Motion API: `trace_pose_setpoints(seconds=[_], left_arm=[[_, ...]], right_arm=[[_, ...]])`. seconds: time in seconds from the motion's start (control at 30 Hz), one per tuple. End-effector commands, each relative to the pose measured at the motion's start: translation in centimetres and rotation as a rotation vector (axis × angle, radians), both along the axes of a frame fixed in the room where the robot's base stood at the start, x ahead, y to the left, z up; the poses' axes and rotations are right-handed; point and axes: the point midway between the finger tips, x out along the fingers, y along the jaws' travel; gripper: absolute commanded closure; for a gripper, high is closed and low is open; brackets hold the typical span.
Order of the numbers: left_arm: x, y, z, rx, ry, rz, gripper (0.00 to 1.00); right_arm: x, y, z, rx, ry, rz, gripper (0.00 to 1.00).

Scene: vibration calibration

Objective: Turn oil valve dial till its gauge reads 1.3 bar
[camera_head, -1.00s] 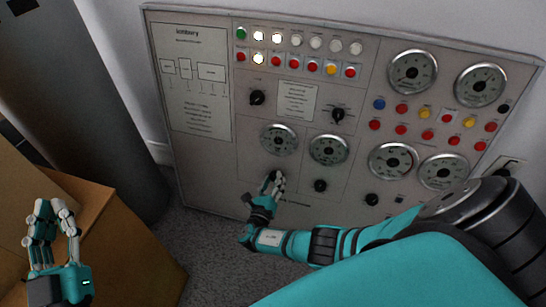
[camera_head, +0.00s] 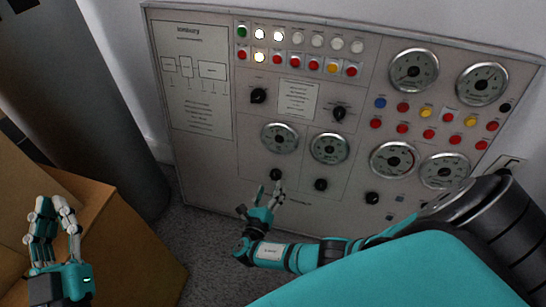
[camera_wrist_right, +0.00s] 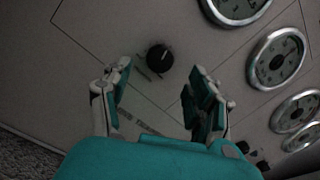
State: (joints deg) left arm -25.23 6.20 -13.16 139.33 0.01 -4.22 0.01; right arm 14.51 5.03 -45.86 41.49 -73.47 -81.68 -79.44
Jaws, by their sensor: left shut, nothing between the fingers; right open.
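A black dial (camera_head: 276,174) sits on the grey panel below a round gauge (camera_head: 280,138); labels are too small to read, so I cannot tell for sure that it is the oil valve. My right gripper (camera_head: 270,192) is open and empty just below the dial, fingers pointing at it. In the right wrist view the dial (camera_wrist_right: 159,58) shows beyond and between the spread fingertips (camera_wrist_right: 160,70), apart from them, with a light pointer mark on it. The gauge's reading is illegible. My left gripper (camera_head: 54,203) is shut and empty at the lower left, away from the panel.
Other black knobs (camera_head: 320,185) and gauges (camera_head: 329,148) sit to the right of the dial. Rows of buttons and lamps (camera_head: 297,66) run above. Brown boxes (camera_head: 105,235) stand by my left gripper, and a grey cylinder (camera_head: 95,90) stands left of the panel.

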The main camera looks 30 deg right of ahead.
Motion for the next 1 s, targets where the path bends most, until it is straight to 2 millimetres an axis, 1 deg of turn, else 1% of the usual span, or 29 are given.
trace_pose_setpoints(seconds=[0.03, 0.1, 0.23, 0.37, 0.53, 1.0], left_arm=[[0.0, 0.0, 0.0, 0.0, 0.0, 0.0, 1.0], [0.0, 0.0, 0.0, 0.0, 0.0, 0.0, 1.0], [0.0, 0.0, 0.0, 0.0, 0.0, 0.0, 1.0], [0.0, 0.0, 0.0, 0.0, 0.0, 0.0, 1.0], [0.0, 0.0, 0.0, 0.0, 0.0, 0.001, 1.0], [0.0, 0.0, 0.0, 0.0, 0.0, 0.001, 1.0]], right_arm=[[-0.8, 1.0, 0.0, 0.005, 0.002, 0.003, 0.4], [-1.7, 2.2, 0.1, 0.004, 0.001, 0.002, 0.4], [-3.2, 3.9, 0.3, 0.002, 0.002, -0.001, 0.4], [-4.1, 5.1, 0.5, 0.002, -0.001, 0.0, 0.4], [-4.6, 5.5, 0.5, 0.001, 0.001, 0.0, 0.4], [-4.6, 5.5, 0.5, 0.001, 0.001, 0.0, 0.4]])
